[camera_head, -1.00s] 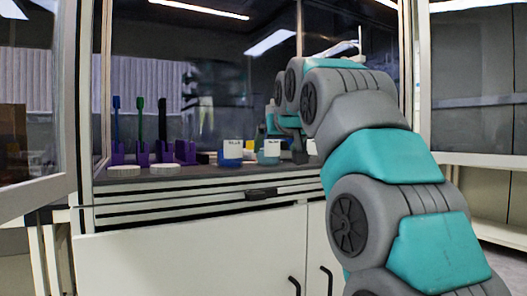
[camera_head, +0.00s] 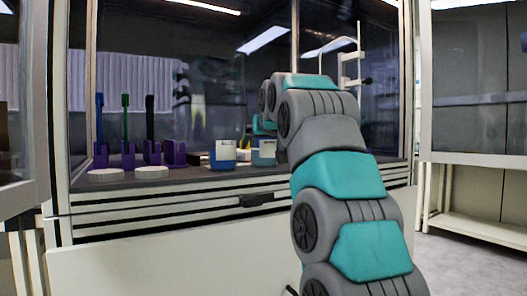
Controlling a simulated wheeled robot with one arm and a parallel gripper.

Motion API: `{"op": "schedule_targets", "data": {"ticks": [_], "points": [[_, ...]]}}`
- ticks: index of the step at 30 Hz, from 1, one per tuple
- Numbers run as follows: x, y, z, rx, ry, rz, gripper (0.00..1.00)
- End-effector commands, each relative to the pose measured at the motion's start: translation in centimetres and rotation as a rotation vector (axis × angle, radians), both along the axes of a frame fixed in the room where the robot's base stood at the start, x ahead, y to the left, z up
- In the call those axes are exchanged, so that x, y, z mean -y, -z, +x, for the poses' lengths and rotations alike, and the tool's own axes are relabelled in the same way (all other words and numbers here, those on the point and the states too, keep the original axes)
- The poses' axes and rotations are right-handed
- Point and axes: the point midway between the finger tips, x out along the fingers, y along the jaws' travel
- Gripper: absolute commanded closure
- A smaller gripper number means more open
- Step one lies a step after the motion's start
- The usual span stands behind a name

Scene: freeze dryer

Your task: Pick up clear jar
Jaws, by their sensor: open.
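A pale, greenish jar with a white label (camera_head: 264,153) stands upright on the cabinet's work surface, right of the blue jar; it looks like the clear jar. The blue jar (camera_head: 226,153) has a white label too. My arm reaches over the surface from the right, and its teal wrist (camera_head: 264,125) is above and behind the pale jar. My gripper (camera_head: 281,155) is open, at the jar's right side and largely hidden by my arm. I cannot tell whether it touches the jar.
Purple racks (camera_head: 128,156) hold upright blue, green and black tools at the left. Two white round lids (camera_head: 151,172) lie in front of them. A pale stand with a thin rod (camera_head: 352,70) is at the back right. Glass doors (camera_head: 474,80) stand open at both sides.

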Motion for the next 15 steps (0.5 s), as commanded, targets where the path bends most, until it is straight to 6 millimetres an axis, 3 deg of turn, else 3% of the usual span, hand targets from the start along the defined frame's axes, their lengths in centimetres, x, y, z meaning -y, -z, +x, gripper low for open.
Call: {"op": "schedule_targets", "data": {"ticks": [7,15], "points": [[-0.5,0.9,2.5,-0.001,0.001,-0.001,0.0],[-0.6,1.1,2.9,0.0,0.001,0.0,0.0]]}}
